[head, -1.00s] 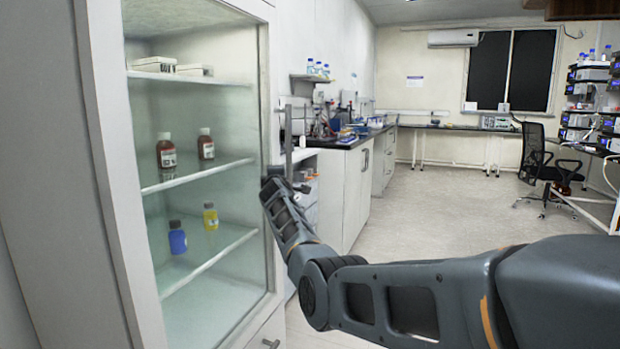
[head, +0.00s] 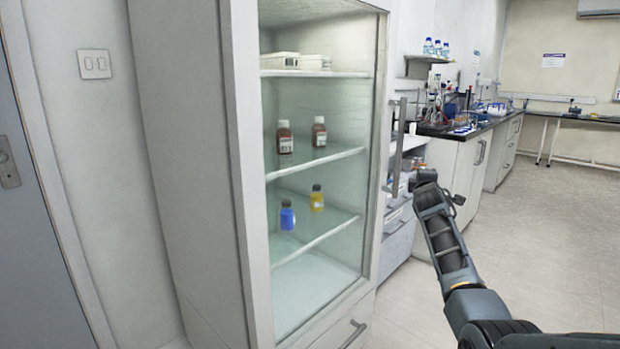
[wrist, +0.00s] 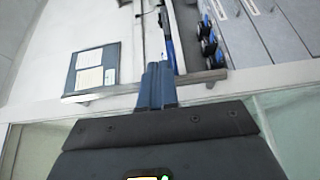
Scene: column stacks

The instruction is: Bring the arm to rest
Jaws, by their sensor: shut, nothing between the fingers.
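My arm reaches up from the lower right of the head view, in front of the lab benches and right of the glass-fronted cabinet (head: 245,150). Its outer end stands near the cabinet's long handle (head: 398,140), with free air seemingly around it. In the wrist view my gripper (wrist: 157,72) has its two blue-grey fingers together and nothing between them. The dark gripper body fills the bottom of that view. Whether the arm touches the handle cannot be told from the head view.
Inside the cabinet are two brown bottles (head: 285,138), a blue bottle (head: 287,215), a yellow bottle (head: 317,199) and white boxes (head: 285,60). A bench (head: 455,150) with equipment stands behind the arm. Open floor (head: 560,240) lies to the right. A grey door (head: 30,200) is at far left.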

